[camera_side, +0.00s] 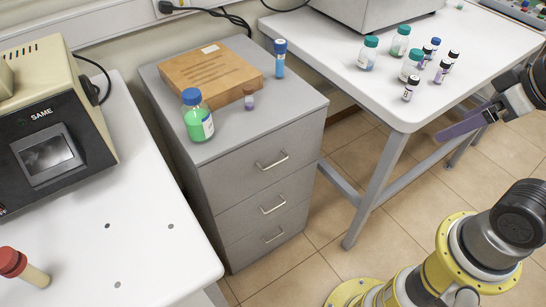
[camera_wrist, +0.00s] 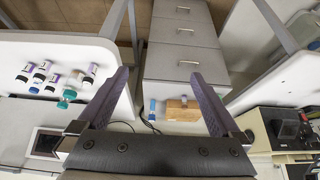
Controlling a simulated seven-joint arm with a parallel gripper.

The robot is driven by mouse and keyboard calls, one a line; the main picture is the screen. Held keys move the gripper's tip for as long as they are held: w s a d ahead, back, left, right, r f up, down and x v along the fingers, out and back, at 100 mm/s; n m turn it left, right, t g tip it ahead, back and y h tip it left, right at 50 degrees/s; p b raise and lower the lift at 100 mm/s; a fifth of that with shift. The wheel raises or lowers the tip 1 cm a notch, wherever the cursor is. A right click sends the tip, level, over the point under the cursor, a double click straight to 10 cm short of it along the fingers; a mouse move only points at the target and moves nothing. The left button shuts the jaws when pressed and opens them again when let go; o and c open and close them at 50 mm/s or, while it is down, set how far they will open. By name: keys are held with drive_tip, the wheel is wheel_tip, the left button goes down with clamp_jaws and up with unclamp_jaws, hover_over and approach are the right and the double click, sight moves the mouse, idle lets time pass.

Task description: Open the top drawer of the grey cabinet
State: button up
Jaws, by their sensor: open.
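The grey cabinet (camera_side: 215,165) stands between two white tables in the side view, with three drawers facing right and front. Its top drawer (camera_side: 290,148) is shut flush and has a silver bar handle (camera_side: 272,161). In the wrist view the cabinet is upside down, and the top drawer (camera_wrist: 186,63) and its handle (camera_wrist: 188,63) lie between and beyond my fingers. My gripper (camera_side: 465,125) is at the right edge of the side view, well apart from the cabinet. In the wrist view my gripper (camera_wrist: 165,85) has its purple-grey fingers wide apart with nothing between them.
A tester (camera_side: 50,125) stands on the left table. Floor (camera_side: 320,215) before the drawers is clear.

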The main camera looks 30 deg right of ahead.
drive_tip(key=c, duration=0.5)
drive_tip(key=shift+w+r+n, duration=0.15)
drive_tip(key=shift+w+n, duration=0.05)
drive_tip(key=shift+n, duration=0.4)
drive_tip(key=shift+c, duration=1.1)
drive_tip(key=w+r+n+t, duration=0.1)
drive_tip(key=w+r+n, duration=0.1)
drive_tip(key=shift+w+d+r, duration=0.1)
drive_tip(key=shift+w+r, duration=0.15)
drive_tip(key=shift+r, duration=0.1)
drive_tip(key=shift+c, duration=1)
drive_tip(key=n+g, duration=0.5)
drive_tip(key=n, duration=1)
hover_over(278, 162)
drive_tip(key=s, duration=0.3)
wheel_tip(278, 162, down, 22)
drive_tip(key=f, duration=0.4)
drive_tip(key=w+f, duration=0.1)
drive_tip(key=f, duration=0.3)
drive_tip(key=w+f, duration=0.1)
drive_tip(key=f, duration=0.3)
drive_tip(key=shift+w+f, duration=0.25)
drive_tip(key=shift+f, duration=0.15)
